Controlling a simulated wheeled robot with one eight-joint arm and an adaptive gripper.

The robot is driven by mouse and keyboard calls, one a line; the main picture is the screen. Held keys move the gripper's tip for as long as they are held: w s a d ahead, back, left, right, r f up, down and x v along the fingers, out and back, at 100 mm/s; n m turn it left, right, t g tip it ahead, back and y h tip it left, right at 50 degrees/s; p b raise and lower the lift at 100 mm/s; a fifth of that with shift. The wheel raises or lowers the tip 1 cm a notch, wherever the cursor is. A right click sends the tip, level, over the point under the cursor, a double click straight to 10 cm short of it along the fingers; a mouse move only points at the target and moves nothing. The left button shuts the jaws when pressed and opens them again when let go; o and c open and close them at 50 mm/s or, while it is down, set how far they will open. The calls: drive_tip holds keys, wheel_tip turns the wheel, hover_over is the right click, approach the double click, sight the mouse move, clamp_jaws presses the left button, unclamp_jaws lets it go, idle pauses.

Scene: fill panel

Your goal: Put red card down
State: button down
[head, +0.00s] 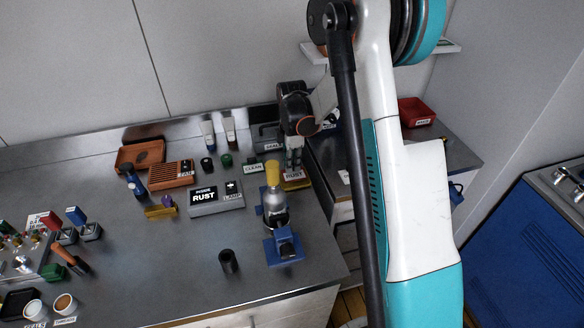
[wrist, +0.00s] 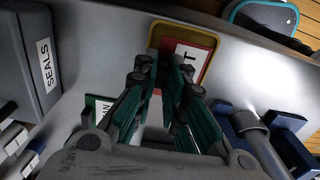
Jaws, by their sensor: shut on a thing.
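The red card (wrist: 173,43) has a white label, on which a "T" shows in the wrist view. It is over a shallow yellow-edged tray (wrist: 210,62). In the head view the card's "RUST" label (head: 293,174) shows just below my gripper (head: 292,160), with the tray's yellow edge (head: 297,186) under it. My gripper also shows in the wrist view (wrist: 163,68), its fingers pointing down at the card's near edge and shut on it. The fingers hide part of the card. I cannot tell whether the card touches the tray floor.
A green "CLEAN" card (head: 253,168) lies to the left. A grey "SEALS" box (wrist: 35,55) stands near. A blue-based device with a yellow top (head: 273,190) stands in front.

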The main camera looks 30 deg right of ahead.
drive_tip(key=shift+f, duration=0.95)
drive_tip(key=shift+f+b, duration=0.25)
drive_tip(key=shift+b, duration=0.05)
drive_tip(key=c, duration=1.7)
unclamp_jaws()
drive_tip(key=shift+r, duration=0.1)
drive_tip(key=shift+o, duration=0.2)
